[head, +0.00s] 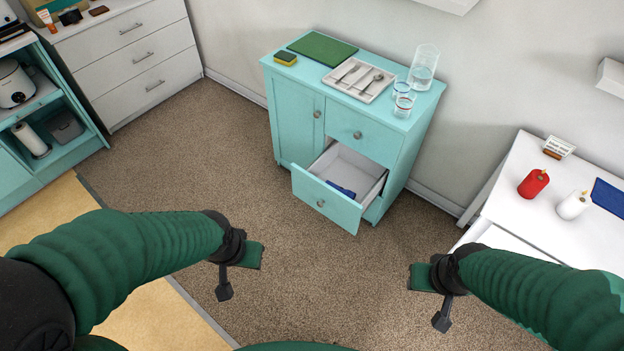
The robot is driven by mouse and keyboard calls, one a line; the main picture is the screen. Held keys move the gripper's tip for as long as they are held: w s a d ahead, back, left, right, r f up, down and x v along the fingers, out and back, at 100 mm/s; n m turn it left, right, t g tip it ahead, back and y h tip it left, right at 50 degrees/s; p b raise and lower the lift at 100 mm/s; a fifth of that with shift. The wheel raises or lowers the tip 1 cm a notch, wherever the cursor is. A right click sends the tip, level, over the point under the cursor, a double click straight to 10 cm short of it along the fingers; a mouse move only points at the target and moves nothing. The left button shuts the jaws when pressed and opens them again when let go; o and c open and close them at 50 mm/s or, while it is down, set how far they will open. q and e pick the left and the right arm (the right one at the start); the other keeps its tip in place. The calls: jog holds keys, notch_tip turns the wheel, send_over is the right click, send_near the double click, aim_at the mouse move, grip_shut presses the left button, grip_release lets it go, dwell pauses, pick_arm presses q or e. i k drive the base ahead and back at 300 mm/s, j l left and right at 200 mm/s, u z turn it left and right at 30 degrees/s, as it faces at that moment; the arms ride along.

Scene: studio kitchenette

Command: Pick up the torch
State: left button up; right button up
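A blue object (341,189) lies in the open lower drawer (328,201) of the turquoise cabinet. It is small, and the drawer front hides part of it, so I cannot be sure that it is the torch. My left gripper (240,271) is empty above the carpet, in front and to the left of the drawer. My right gripper (432,296) is empty, in front and to the right of the drawer. Each shows a green part and a dark part spread apart, and both look open. Neither touches anything.
A white table (510,205) with red and white candles stands at right. Carpet (220,150) before the cabinet is clear.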

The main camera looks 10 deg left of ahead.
aim_at(347, 192)
jog(key=i+j+z, duration=0.25)
jog(key=i+j, duration=0.55)
jog(key=i+j+z, duration=0.2)
jog(key=i+j, duration=0.65)
jog(key=j, duration=0.1)
